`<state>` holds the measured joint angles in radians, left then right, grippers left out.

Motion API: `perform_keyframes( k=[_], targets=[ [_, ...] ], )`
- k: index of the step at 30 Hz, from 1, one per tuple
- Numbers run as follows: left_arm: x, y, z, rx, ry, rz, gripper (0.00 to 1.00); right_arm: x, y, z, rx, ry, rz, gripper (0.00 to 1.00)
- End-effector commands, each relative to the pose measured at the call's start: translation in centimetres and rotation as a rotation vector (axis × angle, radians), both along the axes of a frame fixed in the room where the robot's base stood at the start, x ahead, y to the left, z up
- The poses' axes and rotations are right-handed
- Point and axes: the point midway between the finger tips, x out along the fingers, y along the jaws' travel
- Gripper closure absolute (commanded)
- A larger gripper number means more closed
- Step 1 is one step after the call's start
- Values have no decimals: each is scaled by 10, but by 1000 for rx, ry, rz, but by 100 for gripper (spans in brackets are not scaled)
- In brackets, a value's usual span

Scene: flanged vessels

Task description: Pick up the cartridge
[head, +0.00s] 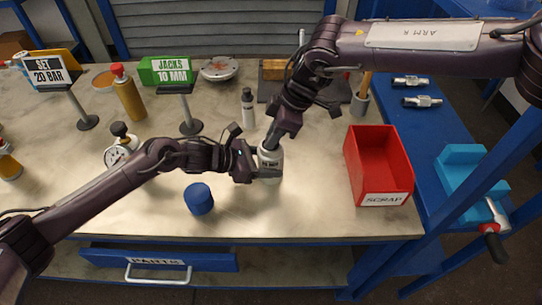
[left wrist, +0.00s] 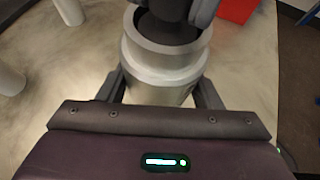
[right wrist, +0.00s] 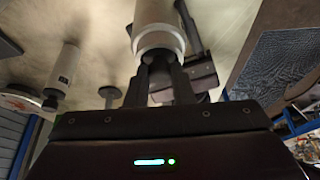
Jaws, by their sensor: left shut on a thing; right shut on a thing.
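A pale grey flanged vessel (head: 269,156) with a printed label stands near the table's middle. My left gripper (head: 266,174) is shut around its body, with a finger on each side in the left wrist view (left wrist: 160,92). My right gripper (head: 271,139) comes down from above, its fingers close together at the vessel's mouth; they also show in the right wrist view (right wrist: 160,72). In the left wrist view a dark round thing, which looks like the cartridge (left wrist: 168,30), sits inside the rim between the right fingers. Most of it is hidden by the vessel and fingers.
A blue cylinder (head: 199,199) stands just left of the vessel, below my left forearm. A red SCRAP bin (head: 379,170) is to the right. A white bottle (head: 247,108), sign stand (head: 190,126) and gauge (head: 118,155) stand behind and left. The front table is mostly clear.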

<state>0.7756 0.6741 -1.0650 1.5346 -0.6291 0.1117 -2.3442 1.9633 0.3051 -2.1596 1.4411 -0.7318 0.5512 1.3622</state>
Motion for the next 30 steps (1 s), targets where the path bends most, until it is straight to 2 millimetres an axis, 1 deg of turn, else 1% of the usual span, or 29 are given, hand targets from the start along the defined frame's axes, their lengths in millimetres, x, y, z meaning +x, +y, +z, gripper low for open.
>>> perform_keyframes(
  k=[5,8,11,14,15,21,24,27,30],
  targets=[
    [-1,0,-1,0,2,-1,59,0,0,3,1,-1,0,100],
    [-1,0,-1,0,2,-1,59,1,0,12,2,-3,-1,100],
    [-1,0,-1,0,2,-1,59,1,1,31,4,-5,0,100],
    [-1,0,-1,0,2,-1,59,1,1,56,4,-5,-1,100],
    [-1,0,-1,0,2,-1,59,1,1,68,4,-6,0,100],
    [-1,0,-1,0,2,-1,59,1,1,122,3,-5,-1,100],
    [-1,0,-1,0,2,-1,59,1,1,144,2,-4,-1,100],
    [-1,0,-1,0,2,-1,59,1,1,161,2,-4,1,100],
    [-1,0,-1,0,2,-1,59,1,1,173,1,-3,0,100]
  ],
)
